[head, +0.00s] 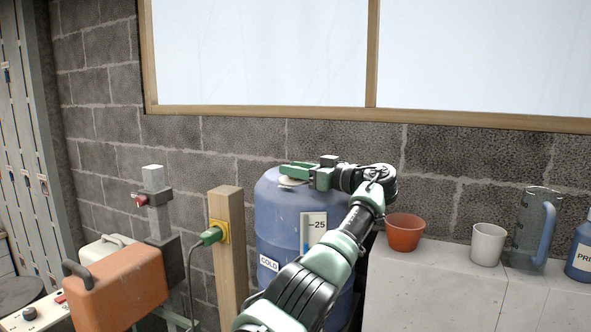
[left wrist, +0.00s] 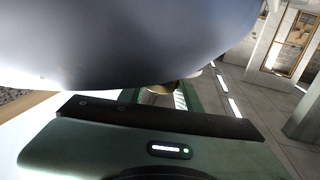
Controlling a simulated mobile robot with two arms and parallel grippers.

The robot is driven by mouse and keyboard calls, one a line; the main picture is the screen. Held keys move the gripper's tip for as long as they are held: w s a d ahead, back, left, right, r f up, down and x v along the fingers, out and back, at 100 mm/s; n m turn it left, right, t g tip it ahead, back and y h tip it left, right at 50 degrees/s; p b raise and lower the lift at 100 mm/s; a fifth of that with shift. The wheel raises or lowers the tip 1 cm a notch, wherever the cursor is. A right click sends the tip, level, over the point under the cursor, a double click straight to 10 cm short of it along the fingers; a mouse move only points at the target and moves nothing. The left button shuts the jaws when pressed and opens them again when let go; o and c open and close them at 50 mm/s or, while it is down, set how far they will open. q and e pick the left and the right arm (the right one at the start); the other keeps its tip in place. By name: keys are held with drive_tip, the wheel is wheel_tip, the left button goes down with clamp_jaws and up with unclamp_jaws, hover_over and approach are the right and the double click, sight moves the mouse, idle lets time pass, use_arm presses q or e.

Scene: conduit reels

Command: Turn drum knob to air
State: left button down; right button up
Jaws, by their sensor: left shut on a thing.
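The blue drum (head: 278,222) stands against the block wall, with a "COLD" label and a "-25" scale on its side. My left arm reaches over its right side. My left gripper (head: 298,172) is at the drum's top, shut on a small pale knob (head: 290,182) that its green fingers partly cover. Any marking for air on the knob cannot be read. In the left wrist view the drum's curved surface (left wrist: 130,40) fills the top, and a small brass-coloured piece (left wrist: 158,95) shows at the gripper. My right gripper is not in view.
A wooden post (head: 226,250) with a green plug (head: 211,236) stands left of the drum. An orange case (head: 118,290) is further left. On the pale counter (head: 430,290) at right are a terracotta pot (head: 404,233), a white cup (head: 488,244) and a jug (head: 530,230).

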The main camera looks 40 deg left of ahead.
use_arm(q)
drive_tip(key=c, duration=1)
unclamp_jaws()
drive_tip(key=shift+a+f, duration=0.1)
drive_tip(key=shift+a, duration=0.05)
drive_tip(key=d+b, duration=0.1)
drive_tip(key=d, duration=0.1)
drive_tip(key=d+b, duration=0.1)
drive_tip(key=d, duration=0.2)
drive_tip(key=w+d+b, duration=0.1)
drive_tip(key=d, duration=0.2)
drive_tip(key=shift+s+a, duration=0.1)
